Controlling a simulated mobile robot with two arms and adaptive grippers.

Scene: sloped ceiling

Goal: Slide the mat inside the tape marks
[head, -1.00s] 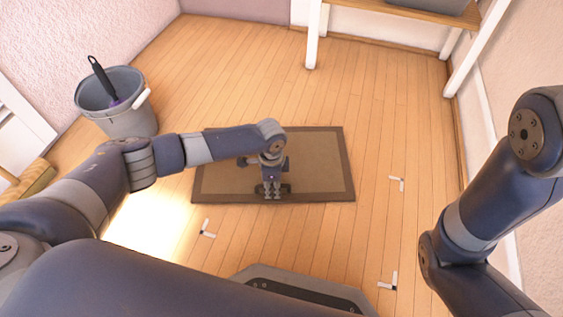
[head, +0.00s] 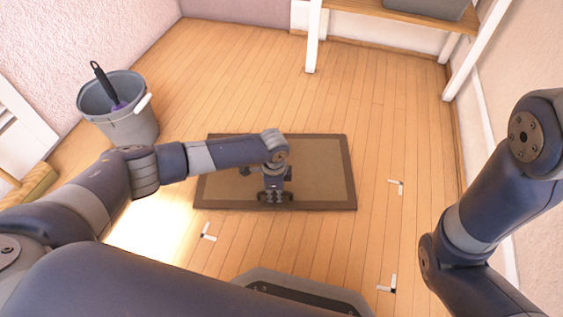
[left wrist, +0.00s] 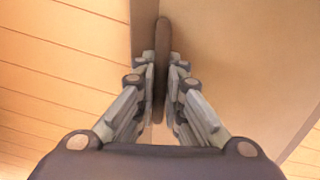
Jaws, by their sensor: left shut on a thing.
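The mat (head: 317,172), brown with a darker border, lies on the wooden floor in the middle of the head view. White corner tape marks are on the floor: one near left (head: 208,232), one right of the mat (head: 397,184), one near right (head: 391,284). The mat lies beyond the near marks and left of the right one. A fourth mark is not visible. My right gripper is out of view.
A grey bucket (head: 127,128) with a dark-handled tool (head: 104,84) stands at the left by the wall. A wooden bench with white legs (head: 314,40) is at the back right. The floor between mat and near marks is clear.

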